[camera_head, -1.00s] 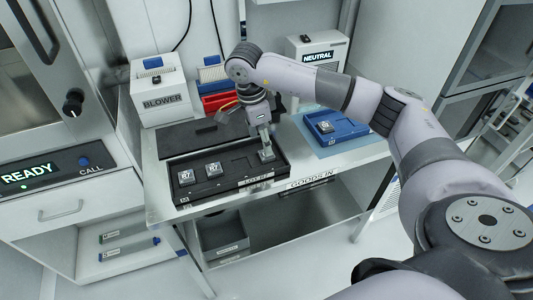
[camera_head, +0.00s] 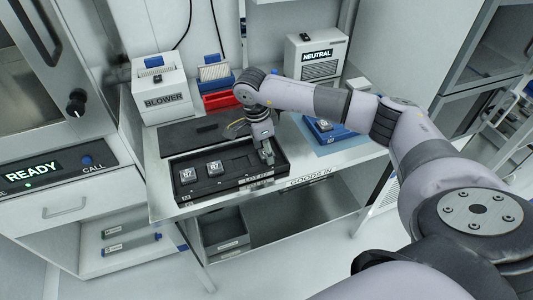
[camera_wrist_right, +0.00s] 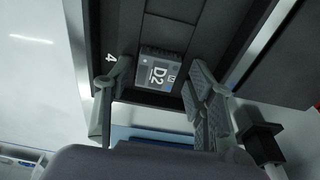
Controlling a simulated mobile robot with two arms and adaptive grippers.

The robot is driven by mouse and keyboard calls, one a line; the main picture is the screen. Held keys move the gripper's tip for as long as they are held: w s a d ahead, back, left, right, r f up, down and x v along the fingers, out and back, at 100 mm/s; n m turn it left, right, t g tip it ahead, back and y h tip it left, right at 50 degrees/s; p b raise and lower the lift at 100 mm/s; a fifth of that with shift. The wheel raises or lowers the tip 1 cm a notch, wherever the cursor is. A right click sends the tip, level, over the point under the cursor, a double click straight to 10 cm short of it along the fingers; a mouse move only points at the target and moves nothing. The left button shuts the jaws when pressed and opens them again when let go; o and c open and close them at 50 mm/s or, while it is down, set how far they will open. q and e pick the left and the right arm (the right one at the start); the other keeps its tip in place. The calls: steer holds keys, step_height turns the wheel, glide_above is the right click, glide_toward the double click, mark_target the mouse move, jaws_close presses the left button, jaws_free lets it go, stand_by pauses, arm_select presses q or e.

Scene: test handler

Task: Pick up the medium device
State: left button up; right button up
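A small grey device marked D2 (camera_wrist_right: 158,73) sits in the black tray's end compartment, beside a printed "4", in the right wrist view. My right gripper (camera_wrist_right: 156,90) is open, with one finger on either side of this device. A small gap shows at the left finger; contact at the right finger is unclear. In the head view my right gripper (camera_head: 267,152) points down into the right end of the black tray (camera_head: 225,190) and mostly hides that device. Two other labelled devices (camera_head: 187,174) (camera_head: 215,168) sit in the tray's left part. My left gripper is not in view.
A blue tray (camera_head: 345,133) with one device (camera_head: 325,125) lies to the right on a blue mat. A dark lid or panel (camera_head: 195,133) lies behind the black tray.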

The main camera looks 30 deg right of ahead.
steer(key=shift+s+f, duration=0.15)
steer(key=shift+s, duration=0.05)
steer(key=c, duration=0.9)
